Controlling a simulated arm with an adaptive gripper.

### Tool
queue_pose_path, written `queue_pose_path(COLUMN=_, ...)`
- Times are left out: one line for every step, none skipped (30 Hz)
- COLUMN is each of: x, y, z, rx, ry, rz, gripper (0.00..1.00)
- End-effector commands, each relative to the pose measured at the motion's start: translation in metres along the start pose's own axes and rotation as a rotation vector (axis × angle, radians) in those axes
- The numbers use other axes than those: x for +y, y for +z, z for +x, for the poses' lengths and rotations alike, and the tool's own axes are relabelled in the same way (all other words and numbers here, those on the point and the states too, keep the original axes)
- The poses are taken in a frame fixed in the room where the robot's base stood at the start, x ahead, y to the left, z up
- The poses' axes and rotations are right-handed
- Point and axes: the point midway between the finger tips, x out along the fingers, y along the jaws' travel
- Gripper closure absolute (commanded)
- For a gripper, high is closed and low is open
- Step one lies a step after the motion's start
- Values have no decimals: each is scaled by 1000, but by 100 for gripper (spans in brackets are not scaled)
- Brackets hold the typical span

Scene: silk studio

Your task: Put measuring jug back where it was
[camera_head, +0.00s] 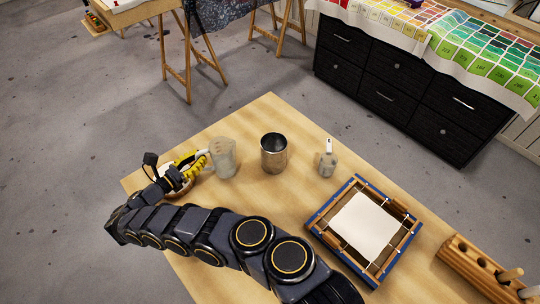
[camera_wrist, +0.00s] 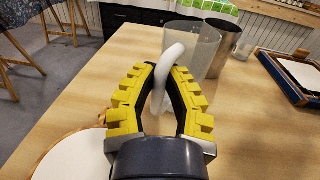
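The measuring jug (camera_head: 224,160) is a translucent, whitish cup with a pale loop handle. It is upright at the table's left part, and I cannot tell whether its base touches the wood. In the wrist view the jug (camera_wrist: 203,48) is just beyond my fingertips, its handle toward me. My gripper (camera_head: 203,160) has yellow ribbed fingers and comes from the left. In the wrist view my gripper (camera_wrist: 166,72) has its tips closed in on both sides of the handle, gripping it. The lower part of the handle is partly hidden between the fingers.
A metal cup (camera_head: 274,155) stands right of the jug, and a small beaker (camera_head: 328,164) farther right. A blue-edged wooden frame (camera_head: 315,222) with a white sheet lies in front of them. A round white hoop (camera_wrist: 75,158) lies left of my gripper. A wooden rack (camera_head: 470,268) is at right.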

Motion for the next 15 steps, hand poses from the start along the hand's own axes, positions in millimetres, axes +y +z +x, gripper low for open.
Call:
queue_pose_path(x=1, y=3, z=2, rx=-3, ry=1, rz=2, gripper=100)
queue_pose_path(x=2, y=5, z=4, rx=-4, ry=3, rz=3, gripper=100)
queue_pose_path(x=2, y=8, z=6, rx=-6, ry=7, rz=3, gripper=100)
queue_pose_path(x=3, y=11, z=9, rx=-7, ry=11, rz=3, gripper=100)
queue_pose_path(x=4, y=15, z=12, rx=-9, ry=15, rz=2, gripper=100)
queue_pose_path(x=6, y=21, z=18, rx=-11, ry=23, rz=3, gripper=100)
queue_pose_path(x=7, y=27, z=23, rx=-13, ry=29, rz=4, gripper=100)
queue_pose_path(x=8, y=33, z=28, rx=-15, ry=34, rz=4, gripper=100)
queue_pose_path(x=8, y=42, z=36, rx=-20, ry=40, rz=4, gripper=100)
queue_pose_path(x=8, y=49, z=42, rx=-21, ry=44, rz=4, gripper=100)
queue_pose_path(x=8, y=55, z=48, rx=-20, ry=49, rz=4, gripper=100)
queue_pose_path(x=6, y=65, z=56, rx=-24, ry=52, rz=3, gripper=100)
queue_pose_path(x=4, y=72, z=63, rx=-26, ry=52, rz=3, gripper=100)
queue_pose_path(x=2, y=78, z=70, rx=-26, ry=52, rz=2, gripper=100)
queue_pose_path(x=-2, y=87, z=79, rx=-26, ry=52, rz=0, gripper=100)
